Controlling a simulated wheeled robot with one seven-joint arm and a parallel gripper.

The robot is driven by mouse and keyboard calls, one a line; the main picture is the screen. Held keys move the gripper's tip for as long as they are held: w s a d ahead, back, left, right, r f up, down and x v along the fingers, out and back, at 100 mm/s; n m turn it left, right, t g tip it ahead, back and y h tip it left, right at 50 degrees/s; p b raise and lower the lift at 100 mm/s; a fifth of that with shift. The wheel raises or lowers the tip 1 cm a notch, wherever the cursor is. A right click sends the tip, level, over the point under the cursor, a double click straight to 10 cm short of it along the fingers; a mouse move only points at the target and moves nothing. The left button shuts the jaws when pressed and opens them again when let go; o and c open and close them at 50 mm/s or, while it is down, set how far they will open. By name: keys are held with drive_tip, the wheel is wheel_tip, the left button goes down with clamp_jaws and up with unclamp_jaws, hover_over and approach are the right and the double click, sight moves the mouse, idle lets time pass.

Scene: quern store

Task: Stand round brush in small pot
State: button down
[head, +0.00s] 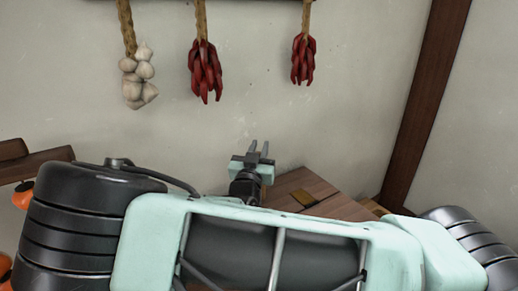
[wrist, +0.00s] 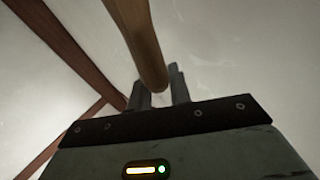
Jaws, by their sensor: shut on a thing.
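My gripper (head: 259,148) is raised near the pale wall, with its fingers pointing up in the head view. In the wrist view my gripper (wrist: 160,84) is shut on a round wooden handle, the visible part of the round brush (wrist: 138,40). The handle runs from between the fingers to the top edge of the wrist view. No bristles show in either view, and I cannot make out the brush in the head view. The small pot is not in view; my own arm covers much of the lower head view.
A wooden surface (head: 312,185) shows behind my arm at the right of the gripper. Garlic (head: 138,78) and two bunches of red chillies (head: 205,72) hang on the wall above. A dark post (head: 425,100) stands right. Orange round things (head: 22,196) show at left.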

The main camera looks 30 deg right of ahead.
drive_tip(key=shift+f, duration=0.35)
drive_tip(key=c, duration=1.2)
unclamp_jaws()
drive_tip(key=shift+s+a+f+b, duration=0.15)
drive_tip(key=shift+s+a+b, duration=0.1)
drive_tip(key=shift+a+b, duration=0.1)
drive_tip(key=b+v, duration=0.3)
drive_tip(key=v, duration=0.8)
drive_tip(key=shift+s, duration=0.1)
